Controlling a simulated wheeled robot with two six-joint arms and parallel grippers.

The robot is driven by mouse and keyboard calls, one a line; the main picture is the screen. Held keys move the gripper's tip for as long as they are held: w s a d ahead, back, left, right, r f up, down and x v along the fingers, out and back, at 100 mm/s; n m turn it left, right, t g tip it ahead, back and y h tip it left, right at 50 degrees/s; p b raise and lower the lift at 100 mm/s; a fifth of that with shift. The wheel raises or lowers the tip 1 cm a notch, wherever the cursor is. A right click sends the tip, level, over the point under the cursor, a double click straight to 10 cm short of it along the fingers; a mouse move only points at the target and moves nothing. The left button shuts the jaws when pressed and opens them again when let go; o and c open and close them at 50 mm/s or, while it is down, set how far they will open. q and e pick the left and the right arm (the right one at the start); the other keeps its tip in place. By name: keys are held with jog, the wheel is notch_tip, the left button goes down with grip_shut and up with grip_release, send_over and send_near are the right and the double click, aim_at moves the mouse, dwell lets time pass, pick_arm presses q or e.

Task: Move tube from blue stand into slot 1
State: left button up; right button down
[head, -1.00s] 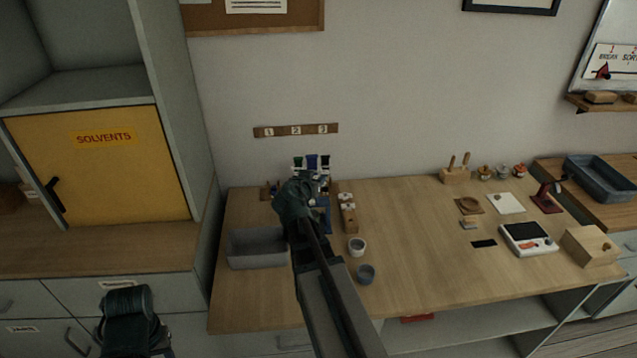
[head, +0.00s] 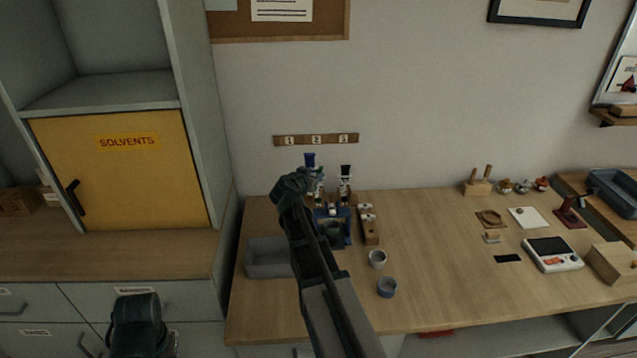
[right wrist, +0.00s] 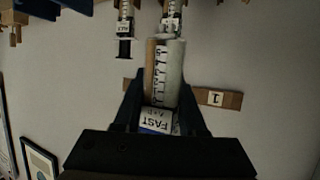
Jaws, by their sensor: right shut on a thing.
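My right gripper (head: 312,188) is shut on a blue-capped tube (head: 309,160), held up in front of the wall. In the right wrist view the fingers (right wrist: 160,110) close around the tube, which has a number scale and a "FAST" label (right wrist: 158,122). The blue stand (head: 345,225) is on the bench, partly hidden by my arm. A black-capped tube (head: 345,180) stands to the right of my gripper; it also shows in the right wrist view (right wrist: 125,40). The slot number strip (head: 316,140) is on the wall, with 1 at its left; the slots themselves are hidden or unclear.
A grey bin (head: 265,262) is left of my arm. A wooden block (head: 369,226) and two cups (head: 377,259) are to the right. A scale (head: 552,254) and a wooden box (head: 615,263) are at the far right. The middle of the bench is clear.

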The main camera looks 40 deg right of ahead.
jog(key=w, duration=0.4)
jog(key=w+f+b, duration=0.1)
jog(key=w, duration=0.4)
jog(key=w+d+f+b, duration=0.1)
jog(key=w, duration=0.3)
jog(key=shift+w+f, duration=0.15)
jog(key=shift+f, duration=0.05)
jog(key=shift+f, duration=0.1)
jog(key=shift+f+b, duration=2.15)
jog(key=shift+b, duration=0.15)
jog(key=shift+f+b, duration=2.35)
dwell(0.8)
dwell(0.4)
jog(key=shift+c, duration=2)
grip_release()
